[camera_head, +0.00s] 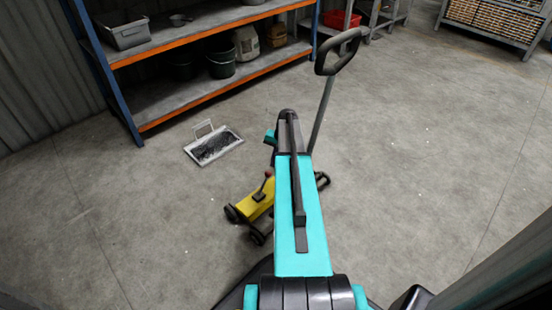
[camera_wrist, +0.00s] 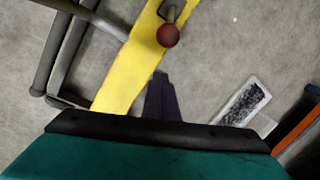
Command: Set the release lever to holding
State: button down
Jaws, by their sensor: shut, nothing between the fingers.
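A yellow wheeled unit (camera_head: 251,206) stands on the floor left of my arm, partly hidden by it. Its release lever (camera_head: 264,184) is a short dark stick with a red knob, leaning up and to the right from a dark base. In the wrist view the red knob (camera_wrist: 168,36) shows large over the yellow body (camera_wrist: 128,72). My gripper (camera_wrist: 161,78) appears there as a dark tapered shape below the knob, its fingers together and empty. It appears apart from the knob, though the depth gap is unclear. In the head view my gripper is hidden behind my arm.
A long grey handle with a black loop grip (camera_head: 338,52) rises behind my arm. A shallow tray (camera_head: 214,147) of dark scraps lies on the floor to the left, also in the wrist view (camera_wrist: 241,101). An orange-edged shelf (camera_head: 225,90) stands behind. The floor at right is clear.

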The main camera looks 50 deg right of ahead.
jog(key=shift+s+a+b, duration=0.4)
jog(key=shift+a+b, duration=0.15)
jog(key=shift+a, duration=0.3)
jog(key=shift+s+a+b, duration=0.35)
jog(key=shift+a+b, duration=0.2)
jog(key=shift+a, duration=0.3)
jog(key=shift+r, duration=0.1)
jog(key=shift+s+r, duration=0.1)
jog(key=shift+s, duration=0.05)
